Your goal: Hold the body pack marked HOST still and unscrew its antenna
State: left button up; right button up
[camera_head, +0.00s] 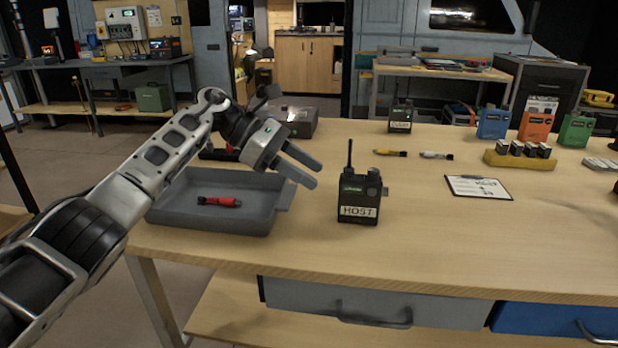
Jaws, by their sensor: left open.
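The body pack marked HOST (359,197) is a small black box standing upright on the wooden table. A white label with HOST is on its front. Its thin black antenna (349,157) rises from the top left of the pack; a knob shows at the top right. My left gripper (312,173) is open and empty, above the tray's right end, to the left of the pack and apart from it. Its two fingers point right toward the pack.
A grey tray (166,211) holding a red-and-black tool (219,201) lies left of the pack. A second body pack (401,117), a yellow marker (389,152) and a clipboard (479,187) lie farther back and right. The table (440,240) is clear in front.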

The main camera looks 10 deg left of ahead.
aim_at(351, 197)
pick_arm(q)
jog(key=shift+w+d+f, duration=0.1)
jog(key=shift+f, duration=0.1)
jog(key=shift+d, duration=0.2)
jog(key=b+x, duration=0.1)
jog(key=x, duration=0.2)
jog(key=b+x, duration=0.1)
jog(key=x, duration=0.3)
jog(key=shift+s, duration=0.2)
jog(key=shift+d+f, duration=0.2)
jog(key=shift+d, duration=0.15)
jog(key=shift+d+f+b, duration=0.15)
jog(key=shift+d+b, duration=0.1)
jog(key=shift+b, duration=0.05)
jog(key=shift+d+f, duration=0.15)
jog(key=shift+d, duration=0.3)
pick_arm(e)
jog(key=shift+g, duration=0.4)
jog(key=shift+w+a+f, duration=0.1)
jog(key=shift+a+f, duration=0.1)
jog(key=shift+f, duration=0.55)
jog(key=shift+w+a+f, duration=0.1)
jog(key=shift+a+f, duration=0.15)
jog(key=shift+f, duration=0.55)
jog(key=shift+w+a+f, duration=0.1)
jog(key=shift+a+f, duration=0.1)
jog(key=shift+f, duration=0.55)
